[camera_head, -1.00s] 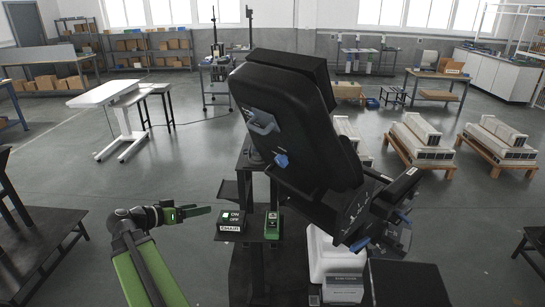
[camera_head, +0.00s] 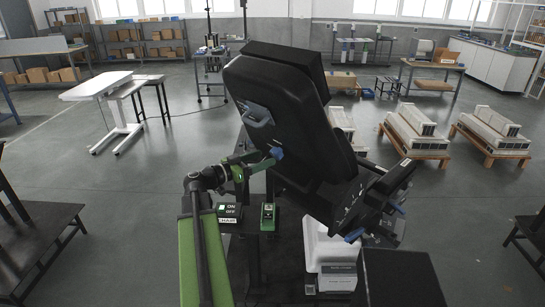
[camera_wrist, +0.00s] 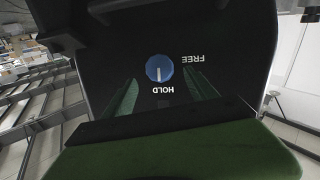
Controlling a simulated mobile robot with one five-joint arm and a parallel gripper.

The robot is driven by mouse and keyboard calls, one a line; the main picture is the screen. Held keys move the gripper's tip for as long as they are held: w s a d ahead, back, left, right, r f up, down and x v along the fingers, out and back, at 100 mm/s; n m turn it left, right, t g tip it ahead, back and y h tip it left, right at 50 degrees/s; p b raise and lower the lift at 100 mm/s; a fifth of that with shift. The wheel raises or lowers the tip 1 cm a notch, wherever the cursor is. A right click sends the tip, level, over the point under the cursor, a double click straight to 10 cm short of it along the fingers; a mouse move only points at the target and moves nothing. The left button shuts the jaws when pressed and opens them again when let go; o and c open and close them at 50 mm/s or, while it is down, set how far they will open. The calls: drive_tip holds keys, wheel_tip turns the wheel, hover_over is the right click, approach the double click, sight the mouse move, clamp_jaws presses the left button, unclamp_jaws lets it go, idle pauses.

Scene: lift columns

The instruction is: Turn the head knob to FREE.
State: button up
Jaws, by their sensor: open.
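The head knob (camera_wrist: 159,68) is a round blue dial on the black chair back, with a white pointer line. In the wrist view the line points down at the word HOLD; the word FREE stands to its right, upside down. The knob also shows in the head view (camera_head: 277,153) on the lower chair back (camera_head: 285,110). My gripper (camera_head: 262,160) is at the knob in the head view. In the wrist view its green fingers (camera_wrist: 160,98) are open, one on each side below the knob. I cannot tell whether they touch it.
A blue-grey handle (camera_head: 257,115) sits higher on the chair back. Below my arm are a switch box (camera_head: 229,212) marked ON and OFF and a green box (camera_head: 268,215). A white table (camera_head: 100,86) stands at left; the floor between is clear.

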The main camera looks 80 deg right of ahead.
sight(273, 154)
drive_tip(key=x, duration=0.5)
drive_tip(key=c, duration=1.4)
drive_tip(key=shift+a+f, duration=0.15)
drive_tip(key=shift+f, duration=0.05)
drive_tip(key=shift+w+r, duration=0.1)
